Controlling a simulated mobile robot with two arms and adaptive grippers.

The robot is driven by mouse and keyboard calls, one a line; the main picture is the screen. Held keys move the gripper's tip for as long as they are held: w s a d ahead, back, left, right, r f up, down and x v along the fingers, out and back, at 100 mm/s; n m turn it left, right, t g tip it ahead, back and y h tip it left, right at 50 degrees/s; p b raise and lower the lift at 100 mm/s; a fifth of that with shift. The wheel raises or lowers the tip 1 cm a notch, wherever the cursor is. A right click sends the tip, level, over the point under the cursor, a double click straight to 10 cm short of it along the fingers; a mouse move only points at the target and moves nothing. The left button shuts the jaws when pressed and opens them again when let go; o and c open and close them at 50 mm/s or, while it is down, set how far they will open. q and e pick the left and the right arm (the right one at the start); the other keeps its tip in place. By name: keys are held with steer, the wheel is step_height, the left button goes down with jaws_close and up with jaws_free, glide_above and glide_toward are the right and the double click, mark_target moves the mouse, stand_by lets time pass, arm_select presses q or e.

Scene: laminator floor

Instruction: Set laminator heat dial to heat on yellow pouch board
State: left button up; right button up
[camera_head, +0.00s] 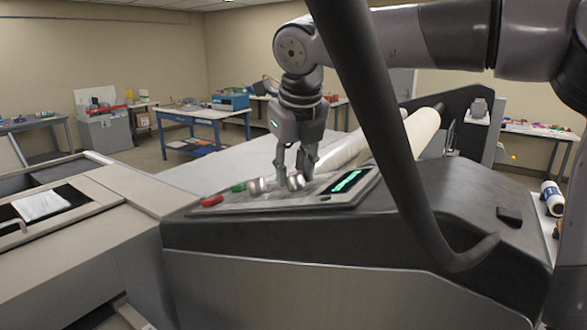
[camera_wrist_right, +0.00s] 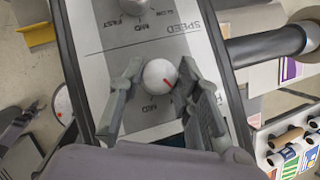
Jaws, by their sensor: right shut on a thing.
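The laminator's sloped control panel (camera_head: 325,197) shows in the head view with two silver dials, a red button, a green button and a lit green display. My right gripper (camera_head: 293,172) comes down from above onto the dial nearer the display (camera_head: 297,181). In the right wrist view, my right gripper (camera_wrist_right: 162,90) is shut on this round dial (camera_wrist_right: 157,74), one finger on each side. A red pointer mark on its face points toward the lower right. "MID" is printed below it, upside down. The other dial (camera_wrist_right: 133,6) is labelled SPEED. I cannot identify a yellow pouch board. My left gripper is not in view.
The red button (camera_head: 212,200) and green button (camera_head: 239,187) are left of the dials. The display (camera_head: 347,181) is close on the right. A pale roll (camera_head: 421,131) lies behind the panel. A blue table (camera_head: 203,115) stands farther back.

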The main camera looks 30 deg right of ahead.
steer(key=o, duration=1.1)
steer(key=shift+o, duration=0.2)
steer(key=v, duration=1.2)
